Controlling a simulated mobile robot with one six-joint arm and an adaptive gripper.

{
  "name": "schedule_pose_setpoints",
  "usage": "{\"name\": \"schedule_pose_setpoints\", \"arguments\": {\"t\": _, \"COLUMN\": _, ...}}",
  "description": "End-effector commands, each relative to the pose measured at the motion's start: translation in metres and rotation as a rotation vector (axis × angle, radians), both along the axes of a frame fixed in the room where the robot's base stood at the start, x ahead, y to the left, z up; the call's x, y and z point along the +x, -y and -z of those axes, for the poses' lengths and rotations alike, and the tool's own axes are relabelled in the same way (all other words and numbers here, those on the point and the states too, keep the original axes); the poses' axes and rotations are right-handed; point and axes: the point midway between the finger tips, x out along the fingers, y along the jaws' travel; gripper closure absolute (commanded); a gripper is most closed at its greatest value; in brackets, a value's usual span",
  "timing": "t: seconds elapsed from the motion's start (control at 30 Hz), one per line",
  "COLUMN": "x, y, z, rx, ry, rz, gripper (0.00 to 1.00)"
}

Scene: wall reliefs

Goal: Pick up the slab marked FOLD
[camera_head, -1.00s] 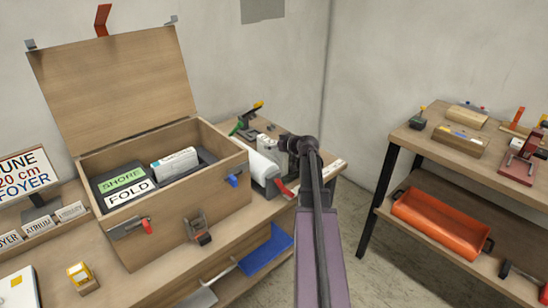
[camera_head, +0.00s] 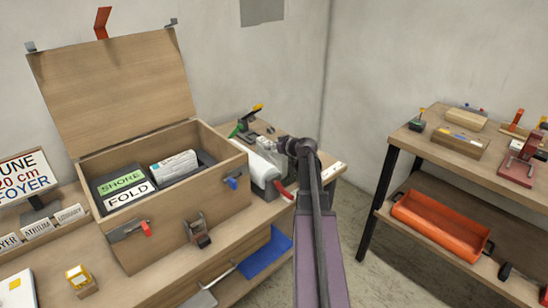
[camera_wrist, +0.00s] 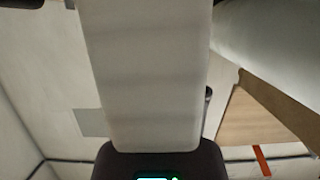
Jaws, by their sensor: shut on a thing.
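The label FOLD (camera_head: 129,195) shows in white on a dark surface inside the open wooden box, just below a green label SHORE (camera_head: 122,181). I cannot tell whether they are on separate slabs. My gripper (camera_head: 276,146) is outside the box, to its right, beside the white roll. It is shut on a pale flat thing, which fills the middle of the wrist view (camera_wrist: 150,75). No marking shows on the face I see. In the head view the held thing is small and partly hidden by my wrist.
The wooden box (camera_head: 185,205) has its lid (camera_head: 115,90) raised. A white labelled block (camera_head: 174,165) lies inside it. The white roll (camera_head: 258,168) and a red-handled tool lie near my gripper. A second bench (camera_head: 450,160) with tools and an orange tray (camera_head: 440,225) stands to the right.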

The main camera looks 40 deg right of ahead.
Motion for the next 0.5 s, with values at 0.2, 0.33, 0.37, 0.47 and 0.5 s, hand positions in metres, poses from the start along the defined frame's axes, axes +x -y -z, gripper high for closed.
{"name": "schedule_pose_setpoints", "arguments": {"t": 0.2, "x": 0.0005, "y": -0.0002, "z": 0.0000, "rx": 0.000, "ry": 0.000, "rz": -0.001, "gripper": 1.00}}
{"name": "schedule_pose_setpoints", "arguments": {"t": 0.33, "x": 0.0006, "y": -0.0003, "z": -0.0006, "rx": 0.000, "ry": 0.000, "rz": -0.001, "gripper": 1.00}}
{"name": "schedule_pose_setpoints", "arguments": {"t": 0.37, "x": 0.0006, "y": -0.0004, "z": -0.0010, "rx": -0.001, "ry": 0.000, "rz": -0.001, "gripper": 1.00}}
{"name": "schedule_pose_setpoints", "arguments": {"t": 0.47, "x": 0.0006, "y": -0.0005, "z": -0.0033, "rx": 0.000, "ry": 0.000, "rz": -0.001, "gripper": 1.00}}
{"name": "schedule_pose_setpoints", "arguments": {"t": 0.5, "x": 0.0007, "y": -0.0005, "z": -0.0048, "rx": 0.000, "ry": 0.000, "rz": -0.001, "gripper": 1.00}}
